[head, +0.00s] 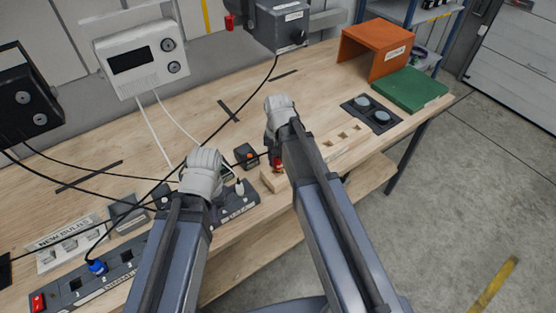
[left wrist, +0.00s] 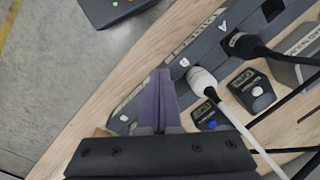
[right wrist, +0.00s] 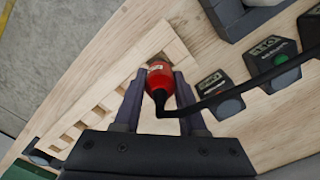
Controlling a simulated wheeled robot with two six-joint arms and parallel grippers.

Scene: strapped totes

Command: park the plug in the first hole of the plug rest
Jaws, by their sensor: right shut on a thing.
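The red plug (right wrist: 159,78) with its black cable is between the fingers of my right gripper (right wrist: 160,74), which is shut on it. The plug is over the end of the wooden plug rest (right wrist: 100,88), at its upper end in the right wrist view. The plug's tip is hidden, so I cannot tell whether it is inside the end hole. In the head view the red plug (head: 278,164) shows beside my right gripper, at the near left end of the plug rest (head: 330,143). My left gripper (left wrist: 164,74) is shut and empty above the power strip's edge.
Small labelled boxes (right wrist: 266,54) stand beside the plug rest. A green board (head: 412,90) and an orange cover (head: 373,50) are at the far right. Cables cross the bench.

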